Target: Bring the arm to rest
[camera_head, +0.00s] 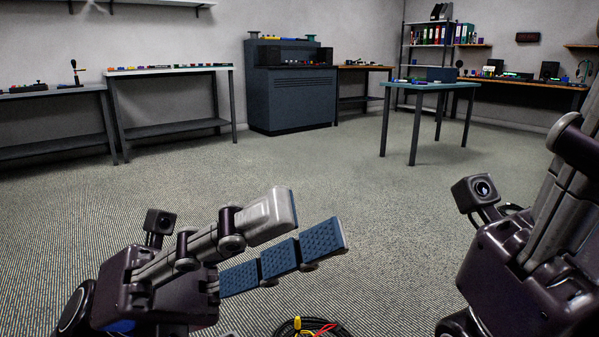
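My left gripper (312,222) reaches in from the lower left and points right, over the carpet. Its fingers are apart, with a blue textured pad showing on the lower one, and nothing is seen between them. My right gripper (548,225) stands at the right edge with its fingers pointing up. Its fingertips are cut off by the frame, so whether it is open or shut cannot be told. A coil of black cable (285,328) with a yellow connector and a red wire shows at the bottom edge, below the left gripper and apart from it.
A small blue-topped table (430,86) stands at the back right. A dark cabinet (290,98) and a white-topped bench (168,70) line the back wall. A long desk (535,83) and shelves are at the right. The carpet (330,175) between is clear.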

